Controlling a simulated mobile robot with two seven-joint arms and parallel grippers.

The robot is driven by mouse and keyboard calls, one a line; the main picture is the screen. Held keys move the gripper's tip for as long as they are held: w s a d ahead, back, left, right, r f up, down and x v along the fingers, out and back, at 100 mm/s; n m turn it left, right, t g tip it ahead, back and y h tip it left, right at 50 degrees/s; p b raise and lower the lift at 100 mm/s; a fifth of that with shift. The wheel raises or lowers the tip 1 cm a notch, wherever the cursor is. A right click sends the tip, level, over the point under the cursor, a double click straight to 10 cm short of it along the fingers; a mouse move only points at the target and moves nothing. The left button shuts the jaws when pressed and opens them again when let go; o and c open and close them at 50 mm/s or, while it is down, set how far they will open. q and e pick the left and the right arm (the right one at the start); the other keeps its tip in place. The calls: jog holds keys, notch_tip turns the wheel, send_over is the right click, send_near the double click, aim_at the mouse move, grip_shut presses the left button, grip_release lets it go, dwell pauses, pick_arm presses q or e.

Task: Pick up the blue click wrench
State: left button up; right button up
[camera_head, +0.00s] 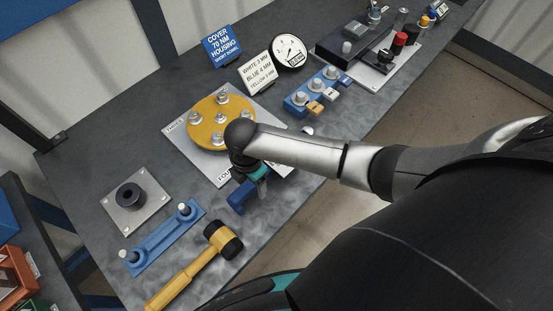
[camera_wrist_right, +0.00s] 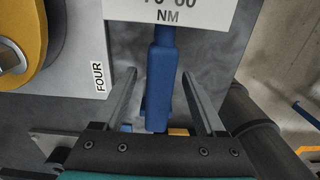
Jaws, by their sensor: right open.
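The blue click wrench (camera_wrist_right: 162,88) shows in the right wrist view as a blue bar, with its far end at a white card (camera_wrist_right: 185,12) marked in NM. My right gripper (camera_wrist_right: 160,74) is open, one finger on each side of the bar, with visible gaps. I cannot tell its height over the bar. In the head view a blue part (camera_head: 240,197), seemingly the wrench, shows beside my right gripper (camera_head: 262,188); my wrist and forearm hide the rest. My left gripper is not in view.
A yellow round flange (camera_head: 208,125) with several bolts lies on a white plate, left of my wrist. A mallet (camera_head: 222,240), a blue holder (camera_head: 163,238) and a black ring on a plate (camera_head: 130,197) are nearer the front left. Socket blocks (camera_head: 312,93) stand behind my forearm.

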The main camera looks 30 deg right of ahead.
jog(key=shift+f, duration=0.15)
grip_shut()
dwell(0.5)
dwell(0.9)
